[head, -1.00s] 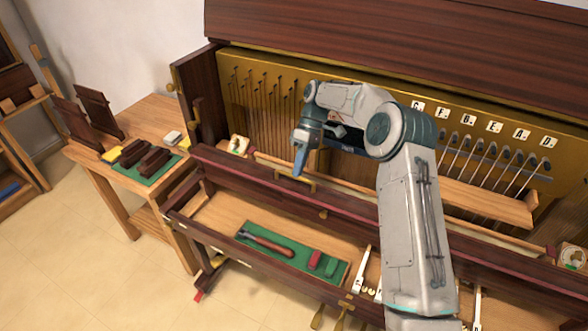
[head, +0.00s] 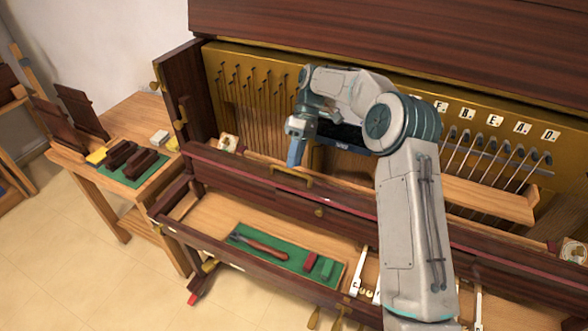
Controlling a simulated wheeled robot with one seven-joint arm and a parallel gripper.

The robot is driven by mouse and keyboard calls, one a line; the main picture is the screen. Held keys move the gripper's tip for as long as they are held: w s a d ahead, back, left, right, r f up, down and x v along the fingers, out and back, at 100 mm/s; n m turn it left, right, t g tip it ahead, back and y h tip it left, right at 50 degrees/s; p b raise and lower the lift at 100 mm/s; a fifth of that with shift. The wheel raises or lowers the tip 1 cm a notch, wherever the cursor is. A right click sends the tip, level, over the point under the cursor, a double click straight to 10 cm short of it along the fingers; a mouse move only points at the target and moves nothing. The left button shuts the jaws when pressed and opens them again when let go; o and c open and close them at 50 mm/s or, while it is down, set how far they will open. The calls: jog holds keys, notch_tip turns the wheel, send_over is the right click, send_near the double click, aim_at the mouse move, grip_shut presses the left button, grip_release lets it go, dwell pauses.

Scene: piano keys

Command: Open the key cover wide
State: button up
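The key cover (head: 245,174) looks to be the long dark wooden board along the piano's front, with a brass handle (head: 291,180). It runs from the left cheek toward the right and is partly hidden behind my arm. How far it is open is hard to tell. My gripper (head: 295,155) points down with a blue finger just above and behind the handle, apart from or barely touching it; I cannot tell which. The finger gap is not visible from this side, and nothing shows held.
Below the cover, an open bay holds a green mat (head: 240,245) with a screwdriver-like tool (head: 262,246) and small blocks. Several white keys (head: 357,272) stand to its right. A wooden side table (head: 85,178) stands left.

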jog(key=s+d+r+b, duration=0.2)
jog(key=d+r, duration=0.5)
jog(key=d, duration=0.4)
jog(key=shift+s+d, duration=0.2)
jog(key=shift+d, duration=0.1)
jog(key=s+d+r+m+t+h, duration=0.1)
jog(key=s+r+m+t, duration=0.15)
jog(key=s, duration=0.35)
jog(key=s+d+r+m+t+h, duration=0.1)
jog(key=s+d+r+m+t, duration=0.1)
jog(key=s+m, duration=0.35)
jog(key=s+d+f+m+t, duration=0.2)
jog(key=s+m, duration=0.1)
jog(key=s, duration=0.5)
jog(key=s+d+f+m+t, duration=0.2)
jog(key=s+d+m+t, duration=0.1)
jog(key=s, duration=0.5)
jog(key=shift+d, duration=0.35)
jog(key=shift+w+t, duration=0.1)
jog(key=shift+t, duration=0.15)
dwell(0.5)
